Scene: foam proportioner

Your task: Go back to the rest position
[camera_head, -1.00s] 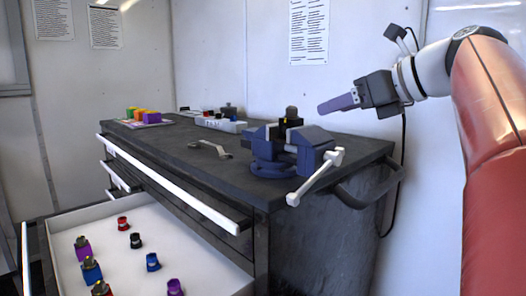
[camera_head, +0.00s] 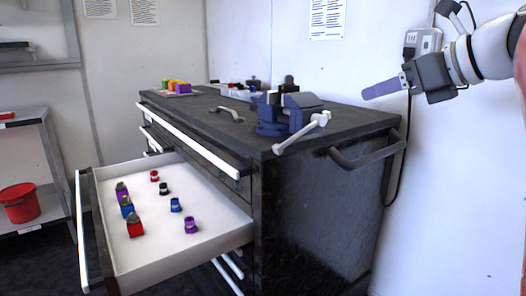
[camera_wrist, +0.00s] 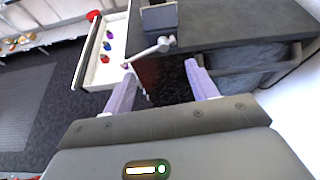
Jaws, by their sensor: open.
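My gripper (camera_head: 382,89) is at the right in the head view, raised to the right of the cabinet top and clear of it. In the wrist view its two purple fingers (camera_wrist: 162,88) are spread apart with nothing between them. The blue vise (camera_head: 287,112) sits on the near right corner of the dark cabinet top (camera_head: 215,120), with a dark piece standing at its jaws. The vise's grey handle also shows in the wrist view (camera_wrist: 150,48).
An open white drawer (camera_head: 160,258) holds several small coloured parts. A red bucket (camera_head: 20,203) stands on a shelf at the left. Coloured blocks (camera_head: 176,86) and a white tray (camera_head: 236,92) are at the back of the cabinet top. A black side handle (camera_head: 365,156) sticks out at the right.

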